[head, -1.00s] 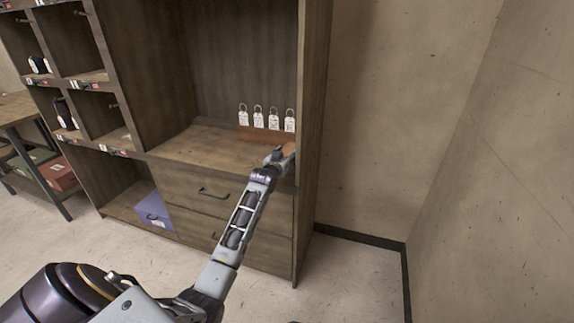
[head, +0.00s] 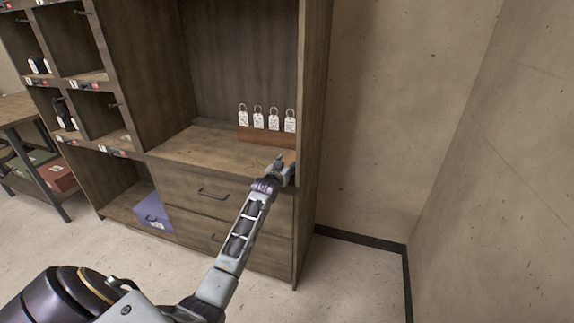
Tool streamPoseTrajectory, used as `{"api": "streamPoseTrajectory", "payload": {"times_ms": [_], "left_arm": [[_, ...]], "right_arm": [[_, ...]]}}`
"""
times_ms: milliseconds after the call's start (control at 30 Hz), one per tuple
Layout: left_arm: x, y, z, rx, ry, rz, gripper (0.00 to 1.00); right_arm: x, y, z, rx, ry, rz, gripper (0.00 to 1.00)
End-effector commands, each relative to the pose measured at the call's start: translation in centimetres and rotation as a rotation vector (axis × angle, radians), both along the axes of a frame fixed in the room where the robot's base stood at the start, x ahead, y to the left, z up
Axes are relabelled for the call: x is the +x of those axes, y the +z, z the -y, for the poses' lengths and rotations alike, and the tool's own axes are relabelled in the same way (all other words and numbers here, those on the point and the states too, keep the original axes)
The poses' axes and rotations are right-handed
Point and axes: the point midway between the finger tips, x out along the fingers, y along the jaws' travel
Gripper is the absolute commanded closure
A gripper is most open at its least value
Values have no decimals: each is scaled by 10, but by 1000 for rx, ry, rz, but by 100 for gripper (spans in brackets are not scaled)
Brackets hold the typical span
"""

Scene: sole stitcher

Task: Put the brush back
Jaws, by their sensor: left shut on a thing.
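My left gripper (head: 280,172) is at the right end of the wooden cabinet's shelf (head: 205,150), close to the cabinet's right side wall. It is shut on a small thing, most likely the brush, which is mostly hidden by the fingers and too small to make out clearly. I cannot tell whether that thing touches the shelf. My right gripper is not in view.
A low brown wooden block (head: 262,137) with several white-tagged rings stands at the back of the shelf. Cubbies are at left. The shelf's left part is clear.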

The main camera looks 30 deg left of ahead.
Motion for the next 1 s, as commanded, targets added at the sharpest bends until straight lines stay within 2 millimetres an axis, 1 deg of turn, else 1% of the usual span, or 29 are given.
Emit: {"api": "streamPoseTrajectory", "payload": {"times_ms": [33, 167, 200, 500, 633, 867, 1000], "left_arm": [[0, 0, 0, 0, 0, 0, 48], [0, 0, 0, 0, 0, 0, 31], [0, 0, 0, 0, 0, 0, 29], [0, 0, 0, 0, 0, 0, 29], [0, 2, 0, 0, 0, 0, 29], [-11, 3, 3, 0, 0, -1, 29], [-21, 4, 5, 0, 0, -2, 29]], "right_arm": [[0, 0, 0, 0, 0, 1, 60], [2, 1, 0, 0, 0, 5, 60], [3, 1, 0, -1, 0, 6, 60], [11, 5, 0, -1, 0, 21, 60], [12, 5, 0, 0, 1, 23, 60], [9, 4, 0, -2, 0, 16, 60], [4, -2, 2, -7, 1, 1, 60]]}}
